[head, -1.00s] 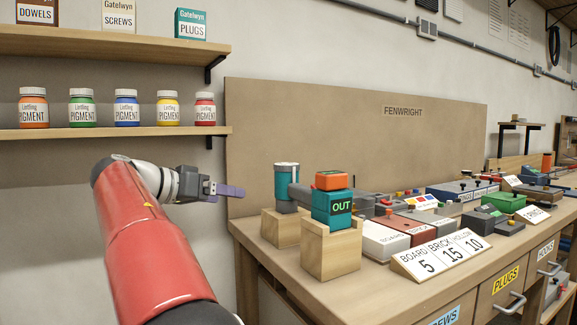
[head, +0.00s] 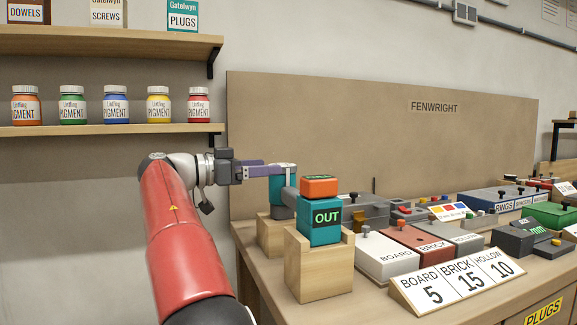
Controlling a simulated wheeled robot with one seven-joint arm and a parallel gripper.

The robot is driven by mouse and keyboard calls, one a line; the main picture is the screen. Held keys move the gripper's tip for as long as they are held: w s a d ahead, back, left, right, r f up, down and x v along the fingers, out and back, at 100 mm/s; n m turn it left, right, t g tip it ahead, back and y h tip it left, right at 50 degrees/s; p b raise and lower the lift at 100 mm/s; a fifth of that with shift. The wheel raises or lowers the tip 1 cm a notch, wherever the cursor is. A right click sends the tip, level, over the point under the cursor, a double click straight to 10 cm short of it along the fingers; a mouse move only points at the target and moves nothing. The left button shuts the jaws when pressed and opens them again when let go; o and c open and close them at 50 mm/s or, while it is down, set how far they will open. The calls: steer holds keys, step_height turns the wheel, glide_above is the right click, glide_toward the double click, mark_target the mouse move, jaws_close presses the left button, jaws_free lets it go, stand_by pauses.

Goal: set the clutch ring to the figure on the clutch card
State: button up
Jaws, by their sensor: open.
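The clutch card (head: 455,281) stands tilted at the bench's front and reads BOARD 5, BRICK 15, HOLLOW 10.
Boxes labelled BOARD (head: 388,258), BRICK (head: 424,249) and HOLLOW sit behind the card. Other boxes and trays crowd the bench to the right. A brown panel (head: 385,125) stands behind. Shelves (head: 110,130) with pigment jars hang at upper left.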

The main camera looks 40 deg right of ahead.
steer(key=shift+s+d, duration=0.25)
steer(key=shift+d, duration=1.1)
steer(key=shift+s+d, duration=0.2)
steer(key=shift+d, duration=1.15)
steer(key=c, duration=1)
steer(key=shift+f+t+b, duration=0.1)
steer(key=shift+t+b, duration=0.2)
steer(key=shift+b, duration=0.1)
